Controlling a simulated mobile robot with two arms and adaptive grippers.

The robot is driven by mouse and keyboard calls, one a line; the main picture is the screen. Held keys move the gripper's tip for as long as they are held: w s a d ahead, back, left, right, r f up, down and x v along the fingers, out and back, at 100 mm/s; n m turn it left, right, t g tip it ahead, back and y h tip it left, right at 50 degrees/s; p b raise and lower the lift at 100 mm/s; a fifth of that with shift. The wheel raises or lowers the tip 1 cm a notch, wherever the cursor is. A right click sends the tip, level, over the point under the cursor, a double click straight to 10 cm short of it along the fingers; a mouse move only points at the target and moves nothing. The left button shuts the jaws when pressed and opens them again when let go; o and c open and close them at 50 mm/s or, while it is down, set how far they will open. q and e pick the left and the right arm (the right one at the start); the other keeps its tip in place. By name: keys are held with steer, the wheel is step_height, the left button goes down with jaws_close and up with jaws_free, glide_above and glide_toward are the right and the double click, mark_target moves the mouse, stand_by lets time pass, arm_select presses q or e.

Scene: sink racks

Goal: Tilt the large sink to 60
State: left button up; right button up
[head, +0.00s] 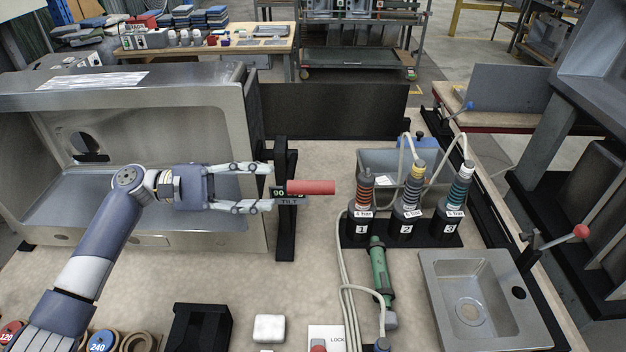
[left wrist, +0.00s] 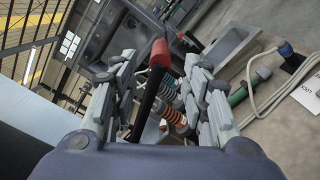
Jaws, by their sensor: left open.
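The large steel sink (head: 190,85) stands on its side at the left of the table, its basin facing the front. A black post (head: 285,225) stands at its right side with a label (head: 289,192) reading "90" and "TILT". A red handle (head: 312,187) sticks out to the right by the label. My left gripper (head: 268,187) is open and empty in front of the sink, its fingers pointing right toward the red handle. In the left wrist view the red handle (left wrist: 159,54) on its black lever (left wrist: 147,100) shows between the open fingers (left wrist: 157,85); contact cannot be told. My right gripper is not in view.
Three numbered tools (head: 408,195) stand in a black holder at the right, with hoses and a green tool (head: 380,270) in front. A small sink (head: 438,300) lies at the front right. A black box (head: 200,328) and tape rolls are at the front edge.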

mark_target(313, 188)
arm_select(q)
steer(key=d+p, duration=0.3)
steer(key=d, duration=0.6)
steer(key=shift+r, duration=0.1)
steer(key=shift+d, duration=0.6)
jaws_close()
